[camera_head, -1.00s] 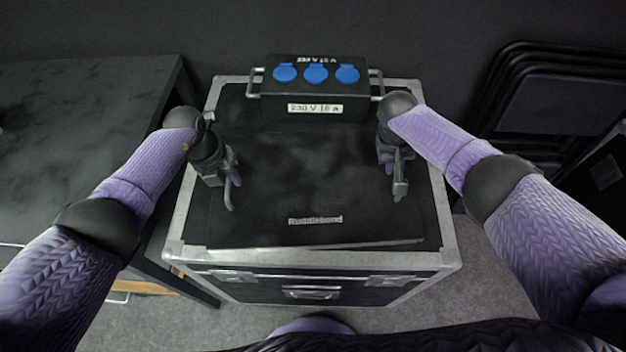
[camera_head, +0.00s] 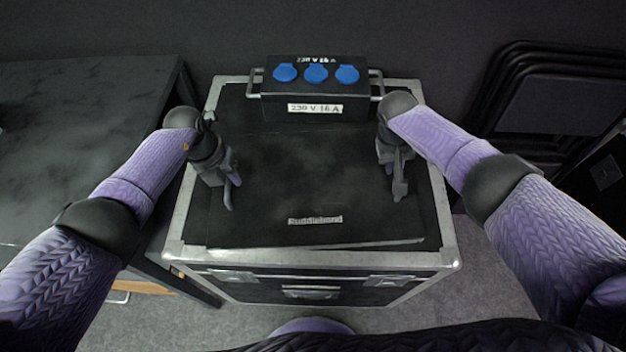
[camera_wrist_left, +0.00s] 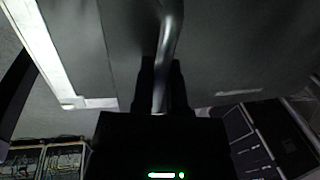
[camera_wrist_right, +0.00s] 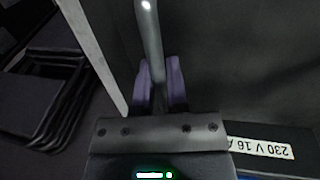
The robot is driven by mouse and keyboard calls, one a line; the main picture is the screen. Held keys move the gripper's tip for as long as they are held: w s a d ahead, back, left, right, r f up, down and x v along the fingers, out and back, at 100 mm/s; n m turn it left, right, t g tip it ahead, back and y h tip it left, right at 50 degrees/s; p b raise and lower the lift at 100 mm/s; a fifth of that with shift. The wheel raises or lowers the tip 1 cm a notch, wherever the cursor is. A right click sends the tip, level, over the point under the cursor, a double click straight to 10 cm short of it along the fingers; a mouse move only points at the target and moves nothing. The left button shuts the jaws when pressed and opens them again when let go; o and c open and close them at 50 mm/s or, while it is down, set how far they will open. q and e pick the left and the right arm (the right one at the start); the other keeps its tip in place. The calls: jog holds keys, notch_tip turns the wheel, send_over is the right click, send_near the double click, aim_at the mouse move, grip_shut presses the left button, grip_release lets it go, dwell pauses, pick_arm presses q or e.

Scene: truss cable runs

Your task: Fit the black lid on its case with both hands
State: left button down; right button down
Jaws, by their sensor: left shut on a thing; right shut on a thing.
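The black lid (camera_head: 300,180), with raised lettering near its front edge, lies over the top of the metal-edged black case (camera_head: 310,258). The lid's front edge looks slightly skewed against the case rim, with a dark gap there. I cannot tell whether it rests in the case or hovers. My left gripper (camera_head: 229,182) is shut on a curved grey handle, which shows in the left wrist view (camera_wrist_left: 169,40). My right gripper (camera_head: 398,172) is shut on the opposite handle, seen in the right wrist view (camera_wrist_right: 149,40). The fingers hide parts of both handles.
A black power box (camera_head: 315,88) with blue sockets and side handles stands behind the lid, at the case's back edge. A dark table (camera_head: 80,130) is close on the left. Folded black chairs (camera_head: 550,100) stand at the right. A dark wall is behind.

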dwell(0.4)
